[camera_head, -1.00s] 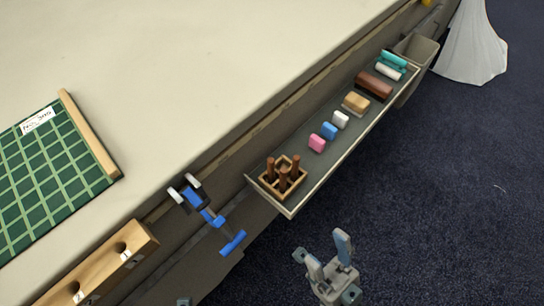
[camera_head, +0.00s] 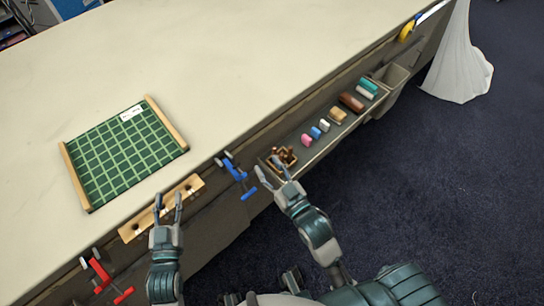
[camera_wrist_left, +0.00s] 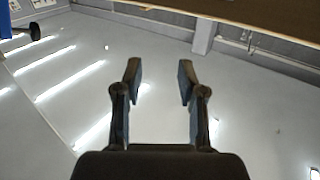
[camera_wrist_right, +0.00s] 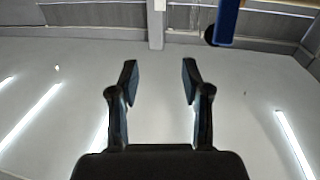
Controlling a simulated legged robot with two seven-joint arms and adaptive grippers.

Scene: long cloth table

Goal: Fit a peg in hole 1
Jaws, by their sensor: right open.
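The wooden strip with holes (camera_head: 132,232) lies along the table's front edge in the head view. Its hole numbers are too small to read. Several brown pegs stand in a small wooden holder (camera_head: 291,158) at the near end of the grey tray. My left gripper (camera_head: 168,201) is open and empty, its fingers overlapping the strip in the picture. It shows open in the left wrist view (camera_wrist_left: 159,80). My right gripper (camera_head: 267,166) is open beside the peg holder, with its fingers partly in front of it. The right wrist view shows nothing between its fingers (camera_wrist_right: 160,80).
A blue clamp (camera_head: 236,172) sits on the table edge between my grippers, and a red clamp (camera_head: 99,271) at the lower left. A green gridded board (camera_head: 120,155) lies on the table. The tray (camera_head: 322,143) also holds coloured blocks. Much of the tabletop is clear.

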